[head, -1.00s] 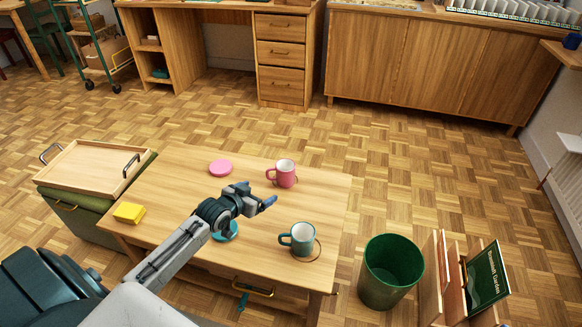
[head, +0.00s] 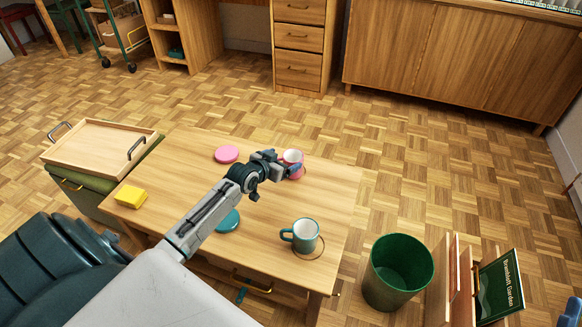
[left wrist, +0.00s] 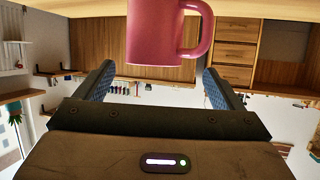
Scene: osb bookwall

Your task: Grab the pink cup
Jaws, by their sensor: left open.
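The pink cup (head: 292,158) stands upright at the far right of the wooden table (head: 180,200), partly hidden behind my left gripper (head: 284,170). In the left wrist view, which looks upside down, the pink cup (left wrist: 160,32) is just beyond the fingertips, roughly midway between them, its handle to the right. My left gripper (left wrist: 158,78) is open and empty, its two blue-padded fingers apart on either side of the cup's line. I cannot tell whether a finger touches the cup. My right gripper is not in view.
A teal cup (head: 304,236) stands near the table's front right on a ring-shaped mark. A pink disc (head: 227,154), a teal disc (head: 229,221) and a yellow block (head: 130,196) lie on the table. A green bin (head: 398,270) stands to the right, a tray (head: 95,147) to the left.

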